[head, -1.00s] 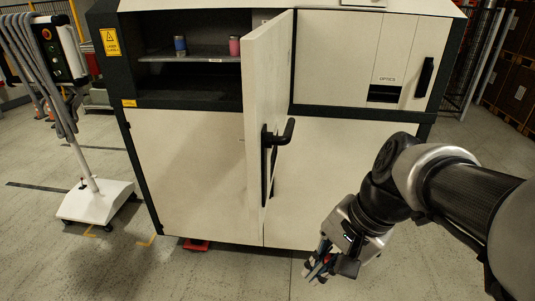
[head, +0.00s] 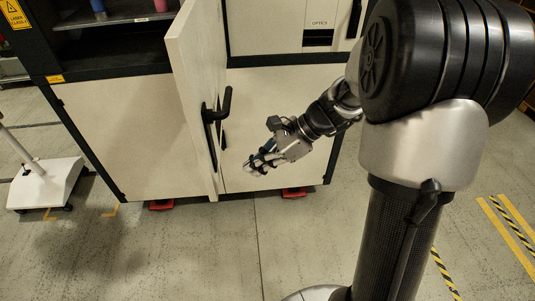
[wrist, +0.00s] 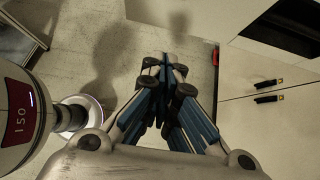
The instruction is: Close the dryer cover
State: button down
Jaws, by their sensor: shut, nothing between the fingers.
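A tall cream door (head: 197,75), the only open cover in view, stands swung out from the front of a cream and black cabinet (head: 116,135). No separate dryer shows. The door has a black lever handle (head: 217,112) on its right face. In the head view my gripper (head: 250,166) is below and right of this handle, apart from it, in front of the lower cabinet panel. Its blue-edged fingers are together and empty, as the wrist view (wrist: 165,66) also shows. The door's hinge line is partly hidden by the door itself.
Blue (head: 98,8) and pink cups (head: 161,4) stand on a shelf inside the open left bay. A white wheeled stand (head: 45,184) is at the left. Red feet (head: 293,193) stick out below the cabinet. The floor in front is mostly clear.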

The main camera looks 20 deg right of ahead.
jog(key=w+a+f, duration=0.1)
jog(key=a+f, duration=0.1)
jog(key=a, duration=0.3)
jog(key=shift+w+a, duration=0.3)
jog(key=shift+a, duration=0.1)
